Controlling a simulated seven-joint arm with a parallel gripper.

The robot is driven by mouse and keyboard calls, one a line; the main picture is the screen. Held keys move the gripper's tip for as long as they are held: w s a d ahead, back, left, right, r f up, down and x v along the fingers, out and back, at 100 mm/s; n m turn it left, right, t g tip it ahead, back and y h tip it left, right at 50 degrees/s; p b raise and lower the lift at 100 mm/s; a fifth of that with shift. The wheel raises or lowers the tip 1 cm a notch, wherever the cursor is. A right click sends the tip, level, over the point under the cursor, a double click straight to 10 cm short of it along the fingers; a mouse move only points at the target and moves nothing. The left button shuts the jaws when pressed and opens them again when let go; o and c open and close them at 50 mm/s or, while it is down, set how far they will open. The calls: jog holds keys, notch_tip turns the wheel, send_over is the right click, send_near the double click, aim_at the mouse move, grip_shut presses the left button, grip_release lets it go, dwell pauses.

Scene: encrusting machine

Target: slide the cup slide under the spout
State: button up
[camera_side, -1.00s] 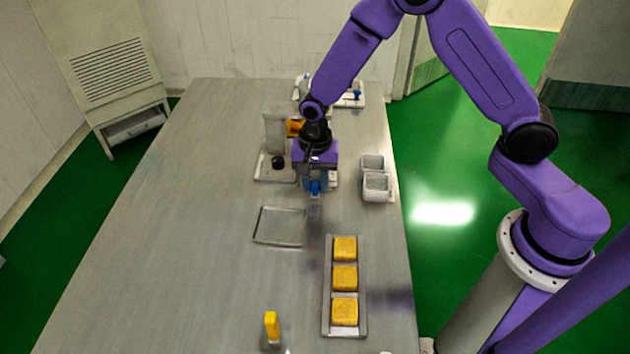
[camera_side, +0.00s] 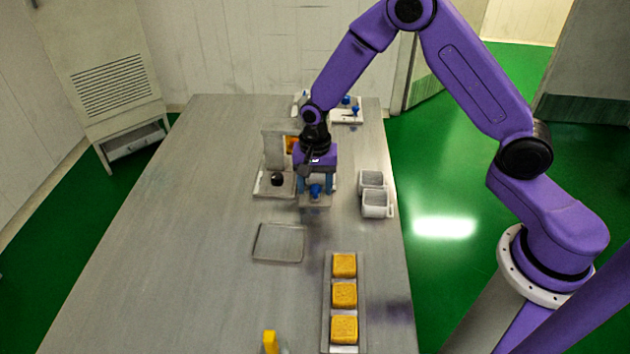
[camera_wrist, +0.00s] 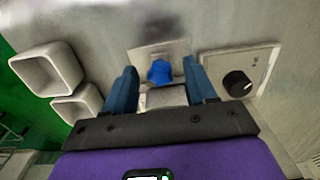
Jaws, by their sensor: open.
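A blue knob (camera_wrist: 159,72) stands on a small pale plate (camera_wrist: 146,55), which looks like the cup slide. My gripper (camera_wrist: 160,82) is open, with one blue finger on each side of the knob. Gaps show between the knob and the fingers in the wrist view. In the side view my gripper (camera_side: 316,190) is low at the front of the encrusting machine (camera_side: 274,150), with the knob between its fingers. I cannot make out the spout; my gripper and wrist cover part of the machine. Whether a cup is on the slide is not clear.
A plate with a black knob (camera_side: 277,180) is left of my gripper. Two grey-white bins (camera_side: 375,205) stand to its right. An empty tray (camera_side: 279,258) and a tray of yellow pieces (camera_side: 345,280) lie in front. The table's left side is clear.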

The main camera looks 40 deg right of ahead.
jog(key=shift+r, duration=0.1)
notch_tip(320, 180, up, 17)
dwell(0.5)
jog(key=shift+r, duration=0.1)
